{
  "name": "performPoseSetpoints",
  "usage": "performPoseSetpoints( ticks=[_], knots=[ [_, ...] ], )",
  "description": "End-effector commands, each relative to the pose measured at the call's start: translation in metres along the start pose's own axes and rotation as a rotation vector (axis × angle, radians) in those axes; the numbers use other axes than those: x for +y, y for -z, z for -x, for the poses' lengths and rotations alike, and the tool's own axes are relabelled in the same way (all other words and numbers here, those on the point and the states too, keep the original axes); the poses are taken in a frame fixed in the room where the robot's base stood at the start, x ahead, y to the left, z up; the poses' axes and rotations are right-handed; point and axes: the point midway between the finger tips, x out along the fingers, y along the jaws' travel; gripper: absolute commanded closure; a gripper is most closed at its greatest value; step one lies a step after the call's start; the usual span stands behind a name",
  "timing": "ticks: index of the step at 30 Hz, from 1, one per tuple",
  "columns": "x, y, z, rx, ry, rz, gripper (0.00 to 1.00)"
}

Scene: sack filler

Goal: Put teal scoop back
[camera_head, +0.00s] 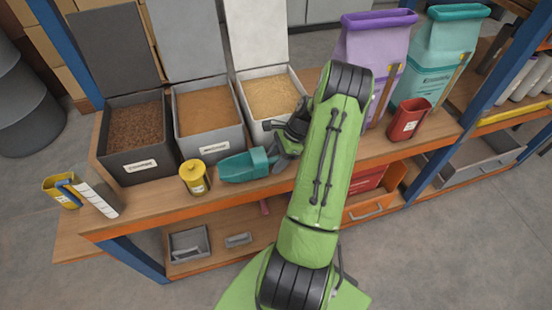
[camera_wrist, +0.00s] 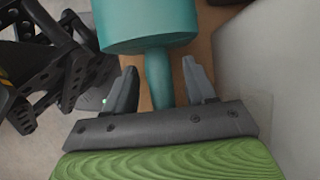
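The teal scoop (camera_head: 245,166) lies on the wooden bench in front of the middle bin, with its handle towards the right. My gripper (camera_head: 281,156) is at the handle end of the scoop, partly hidden by my green arm. In the wrist view the scoop's round teal body (camera_wrist: 148,22) is ahead of my gripper (camera_wrist: 160,78). The handle (camera_wrist: 159,75) runs between the two grey fingers. A gap shows on each side of it, so the fingers are open around the handle and not closed on it.
Three open bins of grain, dark (camera_head: 137,142), grey (camera_head: 208,130) and white (camera_head: 268,98), stand behind. A red container (camera_head: 408,119), purple sack (camera_head: 371,60) and teal sack (camera_head: 443,55) stand right.

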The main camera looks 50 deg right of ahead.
Motion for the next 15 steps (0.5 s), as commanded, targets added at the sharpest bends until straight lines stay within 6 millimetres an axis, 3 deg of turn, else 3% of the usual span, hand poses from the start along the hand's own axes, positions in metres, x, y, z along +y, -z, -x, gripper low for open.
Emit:
performPoseSetpoints(
  ticks=[8, 11, 15],
  knots=[
    [0.000, -0.002, 0.005, 0.001, 0.002, 0.001, 0.45],
    [-0.001, -0.002, 0.024, 0.002, 0.004, 0.000, 0.45],
    [-0.001, -0.002, 0.064, 0.003, 0.006, 0.000, 0.45]
  ],
)
